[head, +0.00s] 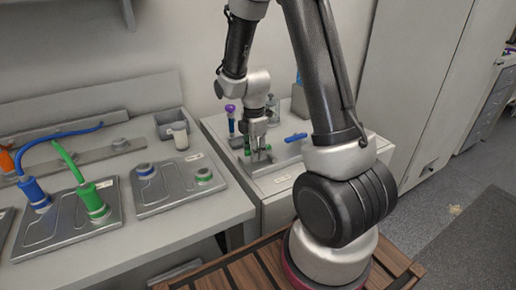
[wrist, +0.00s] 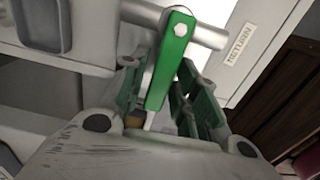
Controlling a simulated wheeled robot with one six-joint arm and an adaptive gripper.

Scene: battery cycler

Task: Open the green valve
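The green valve handle (wrist: 171,58) is a flat green lever on a grey pipe, pivoting on a bolt at its upper end. It runs down between the fingers of my gripper (wrist: 163,100), which stand apart on either side of it. I see no clear grip on the handle. In the head view my gripper (head: 259,153) points down at the bench unit, and the green valve is mostly hidden behind it.
A blue valve handle (head: 296,137) lies just right of my gripper. A purple-capped tube (head: 230,118) stands to its left. A grey bin (head: 171,122) and white cup (head: 181,138) stand on the left bench.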

